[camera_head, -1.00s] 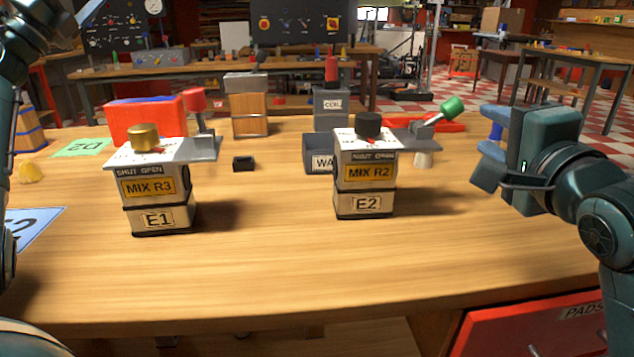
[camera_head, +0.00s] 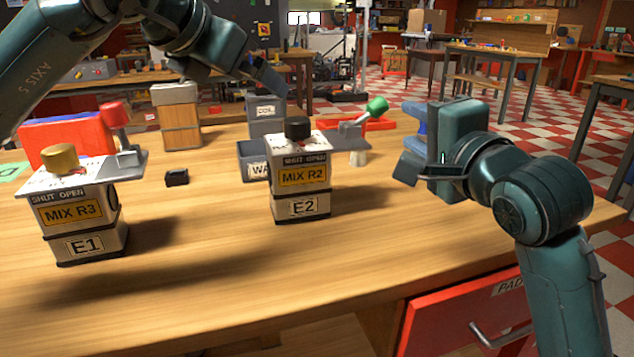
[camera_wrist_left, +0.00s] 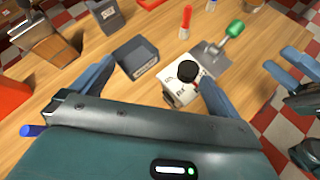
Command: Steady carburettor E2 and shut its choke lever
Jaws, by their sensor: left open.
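Carburettor E2 (camera_head: 303,207) stands upright on the bench, with a yellow MIX R2 label and a black knob (camera_head: 297,128) on top. Its choke lever (camera_head: 353,123) has a green tip and leans up to the right over a grey side plate. In the left wrist view, E2's top (camera_wrist_left: 180,95) and the green-tipped lever (camera_wrist_left: 232,32) show beyond my fingers. My left gripper (camera_head: 268,84) is open, above and behind E2, its fingers partly hidden in the head view. My right gripper (camera_head: 408,147) looks open and empty, to the right of E2, apart from it.
Carburettor E1 (camera_head: 84,246) with a red-tipped lever stands left of E2. A grey bin (camera_head: 252,160), a COIL box (camera_head: 266,110) and a small black block (camera_head: 176,177) are behind. A red drawer (camera_head: 460,320) is below the bench edge. The bench front is clear.

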